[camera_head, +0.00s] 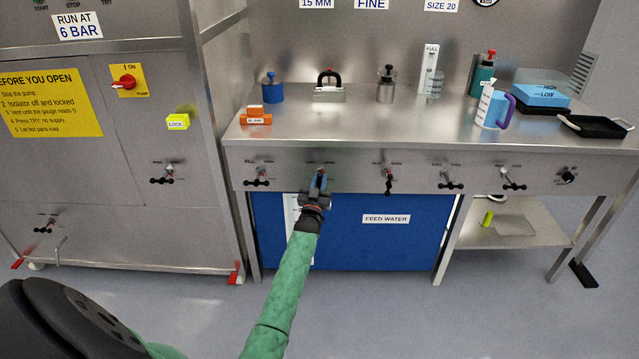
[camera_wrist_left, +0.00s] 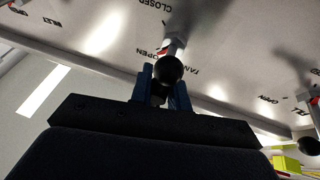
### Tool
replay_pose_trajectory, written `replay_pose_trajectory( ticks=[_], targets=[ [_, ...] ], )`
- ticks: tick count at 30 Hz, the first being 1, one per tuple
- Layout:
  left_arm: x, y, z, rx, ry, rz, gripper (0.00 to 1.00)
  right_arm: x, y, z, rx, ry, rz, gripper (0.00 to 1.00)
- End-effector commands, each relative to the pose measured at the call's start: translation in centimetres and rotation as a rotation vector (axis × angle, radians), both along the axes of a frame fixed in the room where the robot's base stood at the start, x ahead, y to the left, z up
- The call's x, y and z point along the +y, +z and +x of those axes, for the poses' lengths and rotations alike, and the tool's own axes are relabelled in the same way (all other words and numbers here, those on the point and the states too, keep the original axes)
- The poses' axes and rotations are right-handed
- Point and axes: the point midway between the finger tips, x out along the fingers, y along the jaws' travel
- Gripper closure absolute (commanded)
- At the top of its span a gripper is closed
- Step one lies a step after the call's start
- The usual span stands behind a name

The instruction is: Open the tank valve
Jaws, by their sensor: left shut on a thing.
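The tank valve shows in the left wrist view as a pale stem on the steel panel with a round black knob (camera_wrist_left: 168,69). The words TANK, OPEN and CLOSED are printed around it, upside down in this view. My left gripper (camera_head: 319,181) is at the bench's front panel and hides most of this valve in the head view. In the left wrist view its two blue fingers (camera_wrist_left: 166,98) stand on either side of the knob, shut on it. I cannot tell the handle's exact angle. My right gripper is not in view.
Other black-handled valves flank it on the panel, one left (camera_head: 257,177) and one with red on the right (camera_head: 389,181). The steel bench (camera_head: 340,125) carries bottles, a jug (camera_head: 492,106) and orange blocks (camera_head: 256,117). A blue FEED WATER tank (camera_head: 385,245) stands below. A steel cabinet (camera_head: 110,215) is at left.

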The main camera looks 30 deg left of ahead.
Motion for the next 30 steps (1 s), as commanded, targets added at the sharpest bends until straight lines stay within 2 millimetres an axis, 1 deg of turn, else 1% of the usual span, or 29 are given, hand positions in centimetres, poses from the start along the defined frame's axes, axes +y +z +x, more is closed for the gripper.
replay_pose_trajectory(
  ticks=[1,6,17,18,20,21,30],
  targets=[
    [-0.54,-0.81,0.08,0.004,-0.006,-0.015,1.0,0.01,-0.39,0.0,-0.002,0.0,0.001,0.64],
    [-0.56,-0.72,0.11,-0.007,-0.006,-0.033,1.0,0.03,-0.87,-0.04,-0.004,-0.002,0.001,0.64],
    [-0.61,-0.59,0.16,-0.01,-0.007,-0.035,1.0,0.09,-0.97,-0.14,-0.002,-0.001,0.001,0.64],
    [-0.61,-0.58,0.16,-0.01,-0.007,-0.035,0.8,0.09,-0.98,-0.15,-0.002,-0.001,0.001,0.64],
    [-0.59,-0.55,0.16,-0.011,-0.006,-0.035,0.69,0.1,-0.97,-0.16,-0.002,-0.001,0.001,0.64],
    [-0.54,-0.53,0.14,-0.011,-0.006,-0.035,0.66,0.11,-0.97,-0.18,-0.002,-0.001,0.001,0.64],
    [-0.27,-0.22,0.09,-0.014,-0.002,-0.032,0.66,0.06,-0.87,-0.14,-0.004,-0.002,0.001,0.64]
  ],
)
